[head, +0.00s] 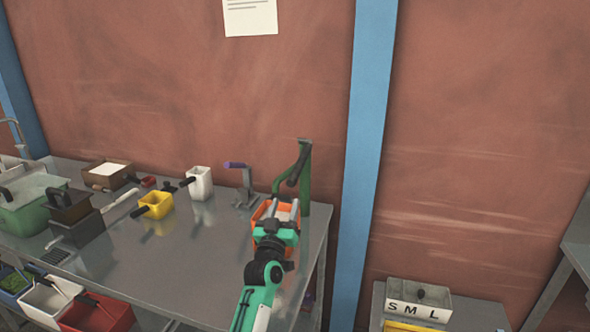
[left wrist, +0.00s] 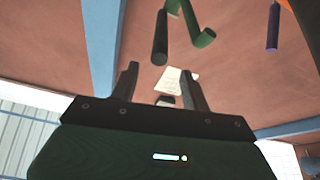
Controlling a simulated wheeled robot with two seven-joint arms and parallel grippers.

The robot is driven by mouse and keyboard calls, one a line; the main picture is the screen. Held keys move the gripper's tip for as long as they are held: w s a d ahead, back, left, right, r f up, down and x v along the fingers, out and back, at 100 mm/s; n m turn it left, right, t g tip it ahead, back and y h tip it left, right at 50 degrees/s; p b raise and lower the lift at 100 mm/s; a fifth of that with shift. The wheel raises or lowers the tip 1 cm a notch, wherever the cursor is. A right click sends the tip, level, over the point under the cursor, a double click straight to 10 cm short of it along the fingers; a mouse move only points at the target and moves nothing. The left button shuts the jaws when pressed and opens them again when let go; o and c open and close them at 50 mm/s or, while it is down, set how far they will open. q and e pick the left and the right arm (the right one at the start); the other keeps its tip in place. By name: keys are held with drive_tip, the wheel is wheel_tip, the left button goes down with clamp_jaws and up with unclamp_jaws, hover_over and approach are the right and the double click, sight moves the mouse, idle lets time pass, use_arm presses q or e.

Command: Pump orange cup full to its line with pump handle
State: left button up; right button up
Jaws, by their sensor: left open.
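The orange cup (head: 258,213) stands at the right end of the metal table, by the foot of the green pump (head: 305,178). My left gripper (head: 282,208) is above the cup and hides much of it, including its fill level and line. The gripper is open and empty, fingers toward the pump. The dark pump handle (head: 298,170) is up, beyond the fingertips. In the left wrist view, the handle (left wrist: 160,38) hangs above and between the open fingers (left wrist: 160,85), apart from them; the green pipe (left wrist: 190,22) is beside it. My right gripper is not in view.
Green and dark boxes (head: 75,215) fill the left end. A blue post (head: 365,150) rises behind the right edge.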

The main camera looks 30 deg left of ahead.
sight(295, 174)
use_arm(q)
drive_tip(key=p+x, duration=0.2)
drive_tip(key=x, duration=0.9)
drive_tip(key=shift+p, duration=0.4)
drive_tip(key=shift+x, duration=0.75)
drive_tip(key=shift+f, duration=0.1)
clamp_jaws()
